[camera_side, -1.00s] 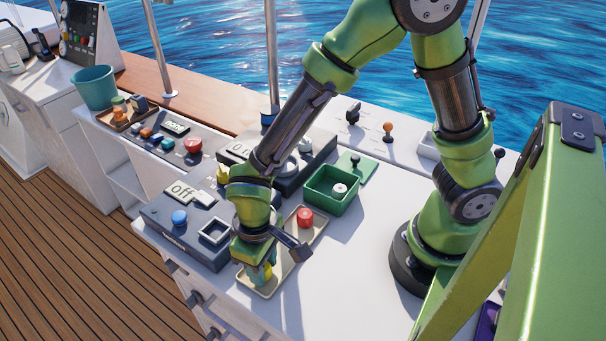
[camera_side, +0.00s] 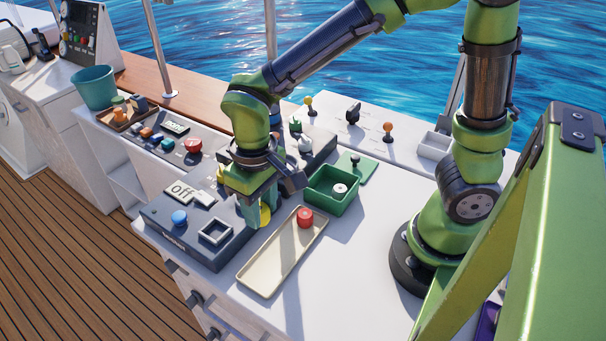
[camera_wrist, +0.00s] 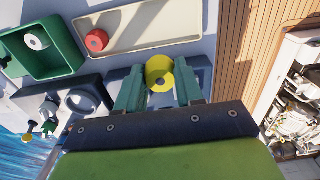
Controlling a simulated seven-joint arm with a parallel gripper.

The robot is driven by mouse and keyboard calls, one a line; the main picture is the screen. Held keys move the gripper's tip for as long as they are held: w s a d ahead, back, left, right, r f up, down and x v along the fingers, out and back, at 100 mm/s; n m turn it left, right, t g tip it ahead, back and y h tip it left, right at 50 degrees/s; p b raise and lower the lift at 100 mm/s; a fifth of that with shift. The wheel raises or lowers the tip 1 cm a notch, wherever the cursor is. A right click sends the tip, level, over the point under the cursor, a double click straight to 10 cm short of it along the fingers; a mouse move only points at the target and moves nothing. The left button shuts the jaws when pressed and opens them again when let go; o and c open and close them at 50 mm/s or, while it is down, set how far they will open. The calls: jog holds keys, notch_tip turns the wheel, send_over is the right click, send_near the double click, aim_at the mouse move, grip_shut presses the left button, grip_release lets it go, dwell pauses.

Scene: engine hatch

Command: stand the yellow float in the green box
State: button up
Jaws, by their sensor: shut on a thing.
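The yellow float (camera_side: 265,214) is a short round piece with a hole in its middle. My gripper (camera_side: 254,218) is shut on it and holds it above the left panel, near the tray. In the wrist view the yellow float (camera_wrist: 160,73) sits between the two green fingers of my gripper (camera_wrist: 158,90). The green box (camera_side: 346,208) is open-topped and stands to the right of my gripper, with a white round piece (camera_side: 339,189) inside. The box also shows at upper left in the wrist view (camera_wrist: 64,65).
A cream tray (camera_side: 262,279) holds a red float (camera_side: 305,217) at its far end. A panel with a blue button (camera_side: 179,217) and a square frame (camera_side: 215,231) lies at left. A green plate with a knob (camera_side: 355,160) adjoins the box.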

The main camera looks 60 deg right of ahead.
jog(key=w+d+m, duration=0.2)
jog(key=d, duration=1)
jog(key=n, duration=0.4)
send_over(324, 192)
notch_tip(324, 192, down, 10)
jog(key=shift+f, duration=0.1)
jog(key=o, duration=0.7)
